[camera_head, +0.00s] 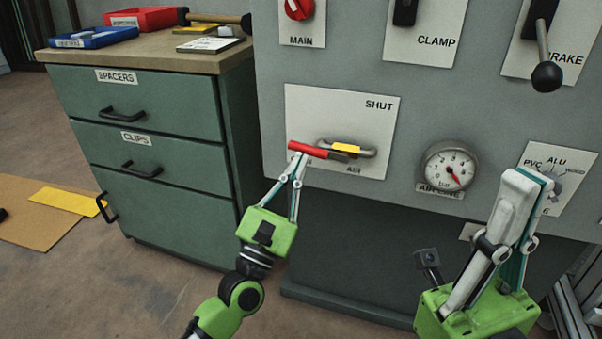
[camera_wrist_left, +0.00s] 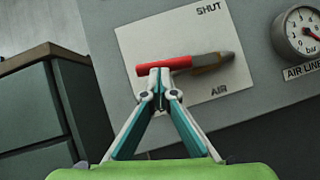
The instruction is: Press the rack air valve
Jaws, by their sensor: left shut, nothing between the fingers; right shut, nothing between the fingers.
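The air valve has a red lever handle (camera_head: 308,150) on a white plate (camera_head: 300,105) marked SHUT at the top and AIR at the bottom. The lever lies nearly level, its red end to the left and a metal and yellow part (camera_head: 347,148) to the right. It also shows in the left wrist view (camera_wrist_left: 166,66). My left gripper (camera_head: 298,156) is shut and empty, its fingertips at the underside of the red handle, seeming to touch it. In the left wrist view the tips (camera_wrist_left: 159,72) overlap the handle's lower edge. My right gripper (camera_head: 528,180) is shut and empty, in front of the panel at the right.
A pressure gauge (camera_head: 449,168) sits right of the valve plate. MAIN knob (camera_head: 299,6), CLAMP switch (camera_head: 404,12) and BRAKE lever (camera_head: 545,75) are above; a PVC/ALU selector (camera_head: 556,188) is near my right gripper. A green drawer cabinet (camera_head: 150,150) stands at the left.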

